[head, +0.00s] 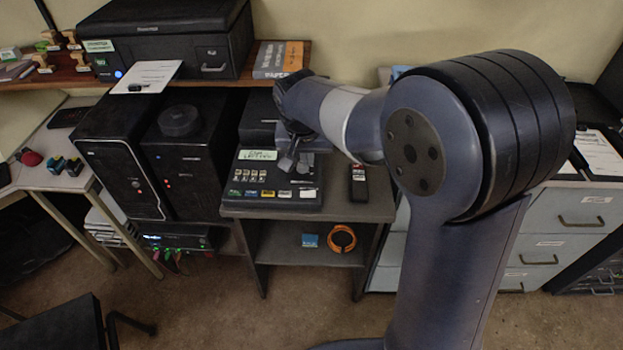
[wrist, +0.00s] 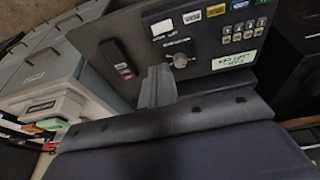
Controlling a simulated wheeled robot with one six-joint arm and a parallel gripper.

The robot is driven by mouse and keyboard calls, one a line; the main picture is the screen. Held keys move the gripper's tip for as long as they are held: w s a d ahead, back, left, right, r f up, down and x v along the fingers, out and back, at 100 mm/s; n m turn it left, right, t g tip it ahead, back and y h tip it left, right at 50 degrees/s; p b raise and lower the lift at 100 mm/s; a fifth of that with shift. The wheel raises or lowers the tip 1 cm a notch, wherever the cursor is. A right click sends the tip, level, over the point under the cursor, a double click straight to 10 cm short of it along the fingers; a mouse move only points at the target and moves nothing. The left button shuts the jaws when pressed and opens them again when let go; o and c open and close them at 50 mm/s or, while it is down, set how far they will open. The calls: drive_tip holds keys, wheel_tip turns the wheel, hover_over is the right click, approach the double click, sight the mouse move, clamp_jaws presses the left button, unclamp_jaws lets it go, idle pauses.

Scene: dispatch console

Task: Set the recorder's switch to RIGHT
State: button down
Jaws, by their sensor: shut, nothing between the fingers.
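The recorder (head: 262,192) is a dark box with a small display, keys and coloured labels, standing on a small grey table (head: 370,208). It also shows, turned over, in the wrist view (wrist: 205,40). A round metallic knob (wrist: 180,60), seemingly its switch, sits on the panel beside the display (wrist: 235,62). The lettering around the knob is too small to read, so I cannot tell its setting. My gripper (head: 289,160) is over the recorder's right part and is shut and empty. In the wrist view its fingers (wrist: 158,85) appear just beside the knob; contact cannot be told.
A black handheld device with a red mark (head: 358,183) lies right of the recorder. Black computer towers (head: 120,165) stand to the left. A printer (head: 165,40) sits on the shelf above. An orange ring (head: 341,239) is on the lower shelf. Grey drawers (head: 560,213) stand right.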

drive_tip(key=shift+f, duration=0.1)
drive_tip(key=p, duration=0.2)
approach(314, 193)
drive_tip(key=x, duration=0.5)
drive_tip(key=shift+w+a, duration=0.15)
drive_tip(key=shift+w, duration=0.2)
drive_tip(key=shift+f, duration=0.75)
drive_tip(key=shift+b, duration=0.3)
drive_tip(key=shift+f+b, duration=0.35)
drive_tip(key=shift+b, duration=0.2)
drive_tip(key=shift+r, duration=0.15)
